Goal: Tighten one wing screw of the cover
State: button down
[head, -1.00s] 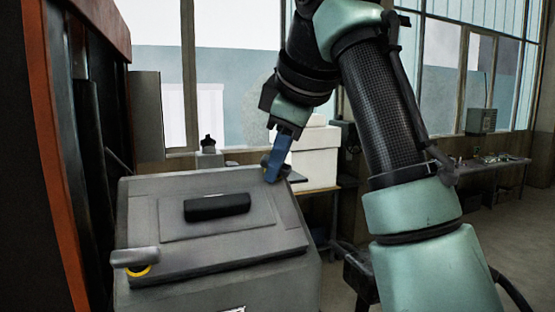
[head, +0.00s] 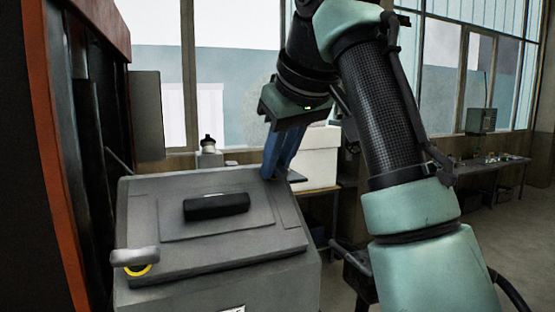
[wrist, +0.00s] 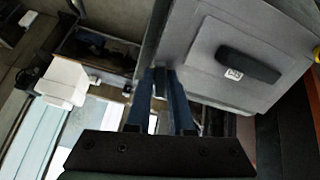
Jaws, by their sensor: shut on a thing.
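The grey cover (head: 175,240) is a sloped plate with a black handle (head: 216,205) in its middle. My gripper (head: 270,174) reaches down to the cover's far right corner, its blue fingers shut on a wing screw there. That screw is almost wholly hidden by the fingers. In the wrist view my gripper (wrist: 160,72) shows its fingertips close together at the edge of the cover (wrist: 195,75). Another wing screw (head: 133,256), grey with a yellow ring beneath, sits at the cover's near left corner, clear of my gripper.
A tall dark cabinet with an orange edge (head: 50,150) stands close on the left. A white box (head: 316,158) is on a bench behind the gripper. A bottle (head: 208,144) stands behind the cover. Open floor lies to the right.

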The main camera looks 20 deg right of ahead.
jog(key=shift+f, duration=0.1)
jog(key=shift+m, duration=1.2)
jog(key=c, duration=1.2)
grip_release()
jog(key=shift+m, duration=0.5)
jog(key=shift+c, duration=0.2)
jog(key=o, duration=0.6)
jog(key=shift+v, duration=2.35)
jog(key=shift+w, duration=0.1)
